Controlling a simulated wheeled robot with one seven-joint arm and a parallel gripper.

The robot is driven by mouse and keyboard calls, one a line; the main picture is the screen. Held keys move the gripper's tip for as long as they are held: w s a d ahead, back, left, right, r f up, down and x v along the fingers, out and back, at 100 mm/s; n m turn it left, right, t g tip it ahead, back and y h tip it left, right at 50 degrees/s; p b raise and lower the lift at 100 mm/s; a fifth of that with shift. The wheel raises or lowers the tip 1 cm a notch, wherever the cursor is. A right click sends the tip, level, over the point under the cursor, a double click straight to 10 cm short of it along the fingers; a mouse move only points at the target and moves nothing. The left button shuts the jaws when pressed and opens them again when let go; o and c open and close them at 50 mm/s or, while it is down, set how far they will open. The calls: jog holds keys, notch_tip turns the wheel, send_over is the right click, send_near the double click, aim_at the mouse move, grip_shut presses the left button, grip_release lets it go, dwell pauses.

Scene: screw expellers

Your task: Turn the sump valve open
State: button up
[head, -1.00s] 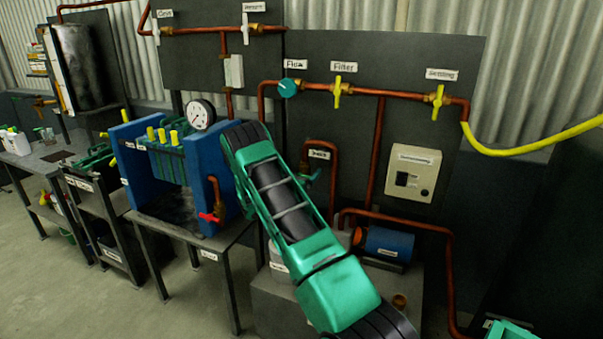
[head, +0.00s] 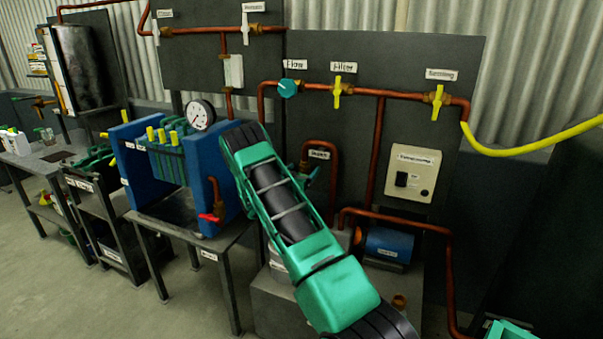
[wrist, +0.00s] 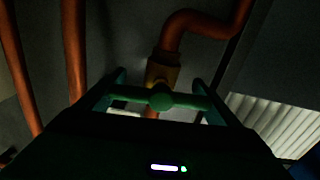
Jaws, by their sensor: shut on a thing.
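The sump valve has a green handle (wrist: 162,101) on a brass body (wrist: 163,72), below a bent copper pipe in the wrist view. The handle lies crosswise to the pipe there. My gripper (wrist: 160,95) is shut on this handle, with one finger at each end of it. In the head view, a small green part of the valve (head: 313,175) shows just right of my green arm, below a white label (head: 319,154). My arm hides my fingertips in that view.
A blue filter press with a red-handled tap (head: 211,217) stands left of my arm. A blue motor (head: 389,244) and a copper pipe are at right. Yellow-handled valves (head: 336,90) and a switch box (head: 412,173) are on the dark panel above.

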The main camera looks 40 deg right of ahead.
jog(key=n, duration=0.2)
jog(key=w+a+n, duration=0.1)
jog(key=n, duration=0.1)
jog(key=shift+f, duration=0.1)
jog(key=n, duration=0.9)
jog(key=shift+w+a+f, duration=0.15)
jog(key=shift+w+f, duration=0.05)
jog(key=shift+f, duration=0.15)
jog(key=shift+f+n, duration=0.2)
jog(key=shift+n, duration=1.9)
jog(key=shift+s, duration=0.15)
jog(key=o, duration=0.9)
jog(key=shift+d+r, duration=0.1)
jog(key=shift+d, duration=0.15)
